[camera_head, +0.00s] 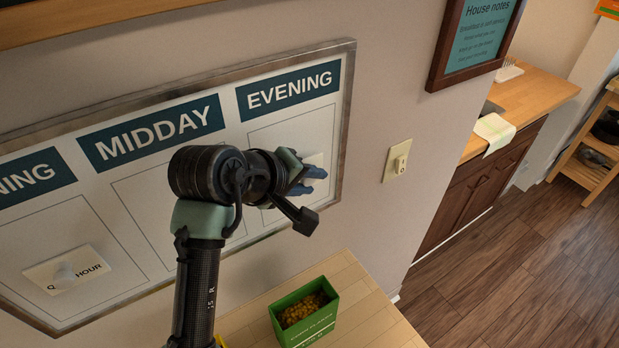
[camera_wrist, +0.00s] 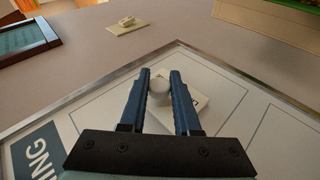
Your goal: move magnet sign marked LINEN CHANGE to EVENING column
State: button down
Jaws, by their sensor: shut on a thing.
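My gripper (camera_head: 309,179) is at the EVENING column, below the EVENING header (camera_head: 290,89) on the framed wall board (camera_head: 232,137). In the wrist view its blue fingers (camera_wrist: 160,78) are shut on the round pale knob (camera_wrist: 158,92) of a cream magnet sign (camera_wrist: 190,108). The sign lies within or over the outlined box of that column, slightly tilted; I cannot tell whether it touches the board. Its lettering is mostly hidden, so LINEN CHANGE cannot be read. In the head view only a pale corner (camera_head: 317,159) shows past the fingers.
Another sign, reading partly "HOUR" (camera_head: 92,268), is in the left column. The MIDDAY header (camera_head: 152,132) is left of EVENING. A light switch (camera_head: 397,161) is right of the board. A green box (camera_head: 304,323) stands on a wooden top below.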

jog(key=shift+w+a, duration=0.25)
jog(key=shift+w, duration=0.1)
jog(key=shift+a+r, duration=0.15)
jog(key=shift+r, duration=0.05)
dwell(0.4)
jog(key=c, duration=0.9)
grip_release()
jog(key=shift+w, duration=0.1)
jog(key=o, duration=0.3)
jog(key=shift+w+f, duration=0.15)
jog(key=shift+f, duration=0.05)
jog(key=shift+o, duration=2.6)
jog(key=shift+s+p, duration=0.2)
jog(key=shift+p, duration=0.15)
